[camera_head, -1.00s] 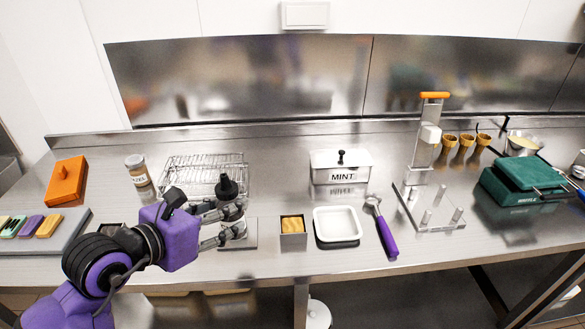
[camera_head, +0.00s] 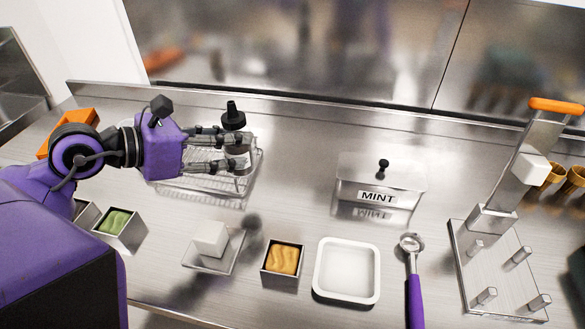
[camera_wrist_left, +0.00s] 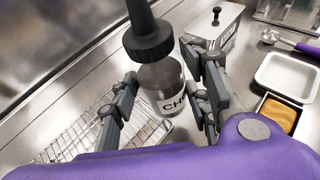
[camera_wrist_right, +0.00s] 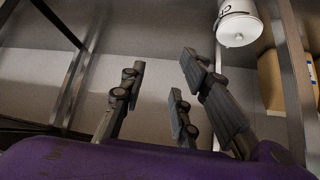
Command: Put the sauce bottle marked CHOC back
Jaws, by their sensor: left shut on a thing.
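The sauce bottle (camera_wrist_left: 161,84) is clear with a black cap and nozzle; its label shows "CH" in the left wrist view, the rest hidden by a finger. My left gripper (camera_head: 243,152) is shut around the bottle's body. The bottle's black cap (camera_head: 233,116) shows above the fingers in the head view. The bottle is upright over the wire rack (camera_head: 196,187); I cannot tell whether its base touches the rack. My right gripper (camera_wrist_right: 155,100) is open and empty in the right wrist view, low by the table's underside, and out of the head view.
A white block (camera_head: 210,238) on a small plate, a tin of orange filling (camera_head: 283,260) and a white tray (camera_head: 347,270) stand in front. A MINT container (camera_head: 378,190) stands right of the rack. A purple-handled scoop (camera_head: 414,290) lies further right. Bare counter separates rack and MINT container.

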